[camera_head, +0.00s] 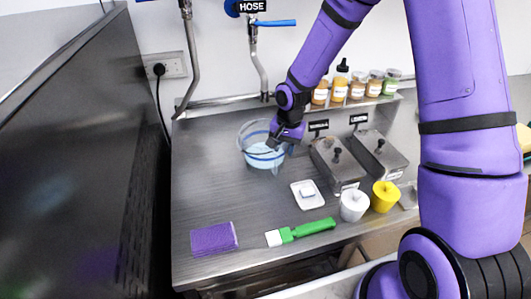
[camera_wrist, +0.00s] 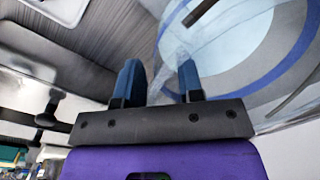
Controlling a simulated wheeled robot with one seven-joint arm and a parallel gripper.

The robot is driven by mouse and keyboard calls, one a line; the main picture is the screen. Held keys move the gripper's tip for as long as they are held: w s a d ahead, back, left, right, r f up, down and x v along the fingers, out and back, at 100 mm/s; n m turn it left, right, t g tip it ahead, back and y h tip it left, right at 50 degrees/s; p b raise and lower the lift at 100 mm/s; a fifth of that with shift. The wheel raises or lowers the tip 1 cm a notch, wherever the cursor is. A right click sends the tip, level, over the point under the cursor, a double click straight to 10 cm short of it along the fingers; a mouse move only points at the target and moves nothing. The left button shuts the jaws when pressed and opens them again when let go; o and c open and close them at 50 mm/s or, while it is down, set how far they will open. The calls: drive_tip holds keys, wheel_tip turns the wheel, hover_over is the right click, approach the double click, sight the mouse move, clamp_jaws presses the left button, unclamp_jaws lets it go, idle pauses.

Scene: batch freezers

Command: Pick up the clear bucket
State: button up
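The clear bucket (camera_head: 246,142) stands on the steel counter at the back left, with blue bands and a pale blue area inside. In the wrist view the bucket (camera_wrist: 283,45) fills the upper right, seen through its clear wall. My gripper (camera_head: 274,143) is at the bucket's right side, near its rim. In the wrist view my gripper (camera_wrist: 160,80) has its two blue fingers apart, with a clear part of the bucket showing between them. The right finger overlaps the bucket and the left one lies against the counter background. Contact with the wall cannot be told.
Two lidded steel containers (camera_head: 338,163) stand right of the bucket. In front are a white dish (camera_head: 307,195), a green brush (camera_head: 305,230), a purple sponge (camera_head: 214,239), and white (camera_head: 354,205) and yellow (camera_head: 385,196) cups. Jars (camera_head: 357,87) line the back shelf. The counter's left is clear.

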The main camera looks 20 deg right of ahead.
drive_tip(key=shift+f, duration=0.1)
drive_tip(key=shift+c, duration=0.3)
clamp_jaws()
drive_tip(key=shift+r, duration=0.35)
wheel_tip(320, 180, up, 3)
drive_tip(key=shift+r, duration=0.1)
drive_tip(key=s+a, duration=0.2)
drive_tip(key=s, duration=0.5)
drive_tip(key=s+a+r, duration=0.1)
drive_tip(key=s+a, duration=0.2)
drive_tip(key=s, duration=0.5)
